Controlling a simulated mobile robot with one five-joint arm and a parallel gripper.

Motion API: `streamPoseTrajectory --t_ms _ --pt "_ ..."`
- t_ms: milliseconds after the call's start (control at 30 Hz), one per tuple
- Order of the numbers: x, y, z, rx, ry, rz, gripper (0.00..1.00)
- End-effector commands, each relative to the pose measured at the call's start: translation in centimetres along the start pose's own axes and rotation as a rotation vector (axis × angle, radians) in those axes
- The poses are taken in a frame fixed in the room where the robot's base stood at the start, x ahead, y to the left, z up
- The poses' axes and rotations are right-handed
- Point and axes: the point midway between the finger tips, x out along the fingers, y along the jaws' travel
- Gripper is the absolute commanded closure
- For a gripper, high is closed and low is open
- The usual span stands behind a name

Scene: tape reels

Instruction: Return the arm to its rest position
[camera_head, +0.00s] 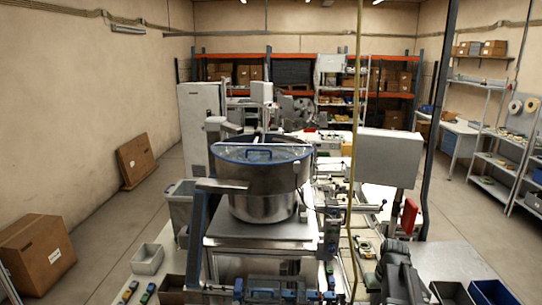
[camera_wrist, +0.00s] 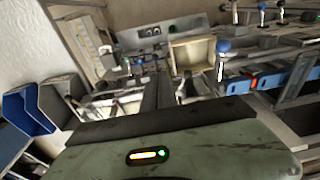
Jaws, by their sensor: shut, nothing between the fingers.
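My gripper (camera_wrist: 160,88) shows in the wrist view as a dark pair of fingers close together, beyond the grey-green housing with a small lit indicator. It is shut with nothing visible between the fingers. The wrist view is tilted and faces machine parts, with blue-topped knobs at the upper right. In the head view, a dark jointed shape stands at the lower right; I cannot tell whether it is part of my arm.
A large steel bowl (camera_head: 262,180) with a blue rim stands on the machine ahead. A grey panel box (camera_head: 388,158) is to its right.

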Motion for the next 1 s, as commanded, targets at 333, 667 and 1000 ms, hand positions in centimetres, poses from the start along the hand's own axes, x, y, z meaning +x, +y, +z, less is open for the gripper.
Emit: streamPoseTrajectory --t_ms 333,667,1000 --pt "-0.4 -14.1 7.3 -0.031 -0.088 0.008 1.0" --pt "6.2 -17.6 10.7 -0.033 -0.117 0.021 1.0" --pt "17.5 -17.3 11.9 -0.033 -0.117 0.021 1.0"
